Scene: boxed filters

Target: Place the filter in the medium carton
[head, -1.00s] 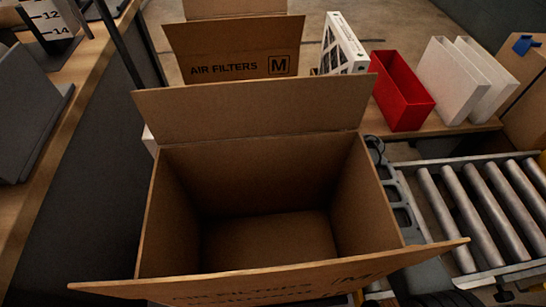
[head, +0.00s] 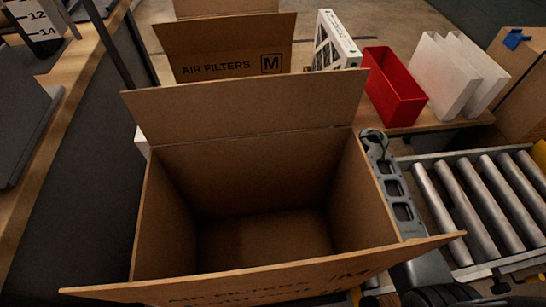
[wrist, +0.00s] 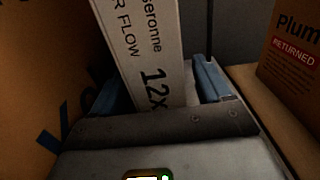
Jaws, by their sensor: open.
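An open medium carton (head: 250,110), printed AIR FILTERS and M, fills the middle of the head view; its inside looks empty, with a dark floor. In the wrist view, my gripper (wrist: 160,82) is open, with one blue finger on each side of a white filter edge (wrist: 140,45) printed "FLOW" and "12x". Whether the fingers touch it is not clear. The gripper's fingers do not show in the head view, where my grey arm stands along the carton's right side. A white-framed filter (head: 335,42) stands behind the carton; I cannot tell if it is the same one.
A second M carton (head: 225,50) stands behind. A red bin (head: 394,88), white panels (head: 445,75) and a taped box (head: 520,65) stand at right, above a roller conveyor (head: 470,200). The wrist view shows a "RETURNED" box (wrist: 295,60) right and a brown surface (wrist: 40,70) left.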

